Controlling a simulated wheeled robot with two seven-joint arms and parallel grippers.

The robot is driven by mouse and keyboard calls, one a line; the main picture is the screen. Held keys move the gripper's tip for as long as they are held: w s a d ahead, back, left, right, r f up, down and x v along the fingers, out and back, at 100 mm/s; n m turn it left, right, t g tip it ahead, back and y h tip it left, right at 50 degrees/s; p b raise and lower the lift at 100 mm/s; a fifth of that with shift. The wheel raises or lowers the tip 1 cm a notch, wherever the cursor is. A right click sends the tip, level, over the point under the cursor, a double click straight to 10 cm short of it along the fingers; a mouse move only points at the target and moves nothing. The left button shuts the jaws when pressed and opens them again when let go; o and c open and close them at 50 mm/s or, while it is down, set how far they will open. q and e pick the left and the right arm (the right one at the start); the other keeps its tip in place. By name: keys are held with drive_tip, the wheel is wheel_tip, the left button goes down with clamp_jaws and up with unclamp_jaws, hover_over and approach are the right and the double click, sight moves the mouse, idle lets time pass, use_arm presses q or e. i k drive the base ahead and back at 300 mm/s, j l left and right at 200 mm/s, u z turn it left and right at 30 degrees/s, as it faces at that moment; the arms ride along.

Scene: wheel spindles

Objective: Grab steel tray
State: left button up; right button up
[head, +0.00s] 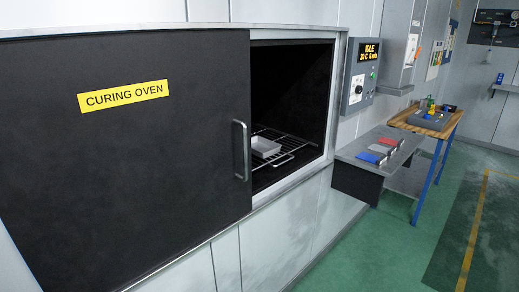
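A small light grey, shallow rectangular tray (264,147), which looks like the steel tray, sits on a wire rack (294,143) inside the curing oven. The oven's dark sliding door (120,170) covers the left part of the opening, and the right part is open. The door's vertical handle (241,150) is near its right edge. The tray is just right of the handle, behind the door plane. Neither of my grippers shows in the head view.
A control box (360,75) reading IDLE is on the wall right of the oven. A grey shelf (372,156) with red and blue items and a wooden-topped table (425,122) with blue legs stand further right. Green floor (375,250) is clear at front right.

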sight(262, 148)
drive_tip(key=i+l+u, duration=0.1)
drive_tip(key=i+l, duration=0.4)
drive_tip(key=i+l+u, duration=0.1)
drive_tip(key=i+l, duration=0.4)
drive_tip(key=k+l, duration=0.05)
drive_tip(key=l, duration=0.05)
